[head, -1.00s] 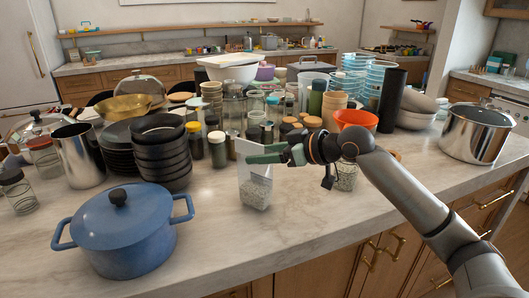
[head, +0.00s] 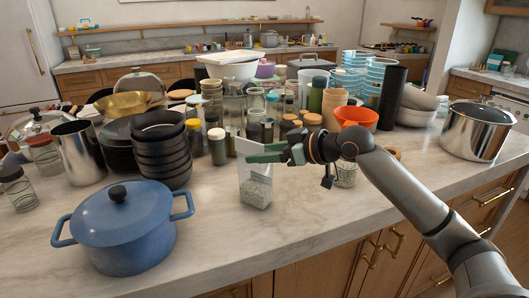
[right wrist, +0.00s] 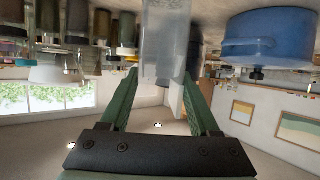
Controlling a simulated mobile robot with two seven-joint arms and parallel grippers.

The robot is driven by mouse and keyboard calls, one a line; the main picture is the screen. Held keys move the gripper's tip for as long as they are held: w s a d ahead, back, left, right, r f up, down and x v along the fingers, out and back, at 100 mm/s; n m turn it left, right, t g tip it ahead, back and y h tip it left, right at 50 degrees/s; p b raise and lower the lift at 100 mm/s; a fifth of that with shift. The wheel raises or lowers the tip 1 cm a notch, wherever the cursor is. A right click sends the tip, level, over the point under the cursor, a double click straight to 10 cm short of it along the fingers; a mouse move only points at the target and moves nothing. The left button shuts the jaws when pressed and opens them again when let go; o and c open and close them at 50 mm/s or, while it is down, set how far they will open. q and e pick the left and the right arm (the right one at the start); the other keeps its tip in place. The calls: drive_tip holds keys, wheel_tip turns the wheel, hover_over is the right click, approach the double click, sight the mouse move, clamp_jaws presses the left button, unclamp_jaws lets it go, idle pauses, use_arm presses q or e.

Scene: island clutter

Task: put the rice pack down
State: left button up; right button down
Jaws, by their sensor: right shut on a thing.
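The rice pack (head: 256,190) is a clear, pale upright pack with white grains in its lower part. It stands at the front middle of the marble island (head: 330,225), its bottom at or very close to the top; I cannot tell whether it touches. My right gripper (head: 266,153), with green fingers, reaches in from the right and is shut on the pack's upper part. In the right wrist view the pack (right wrist: 165,45) shows between the two fingers, in an upside-down picture. My left gripper is not in view.
A blue lidded pot (head: 122,232) stands to the left. Black stacked bowls (head: 163,155) and several jars crowd behind the pack. A glass jar (head: 345,174) stands to the right, under my right wrist. Bare marble lies in front and to the right.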

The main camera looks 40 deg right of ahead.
drive_tip(key=shift+f, duration=0.45)
idle(0.5)
drive_tip(key=shift+c, duration=0.2)
unclamp_jaws()
drive_tip(key=shift+s+d+b, duration=0.1)
drive_tip(key=shift+s+b, duration=0.15)
drive_tip(key=shift+b, duration=0.05)
drive_tip(key=b+v, duration=0.2)
drive_tip(key=v, duration=1)
drive_tip(key=shift+r, duration=0.1)
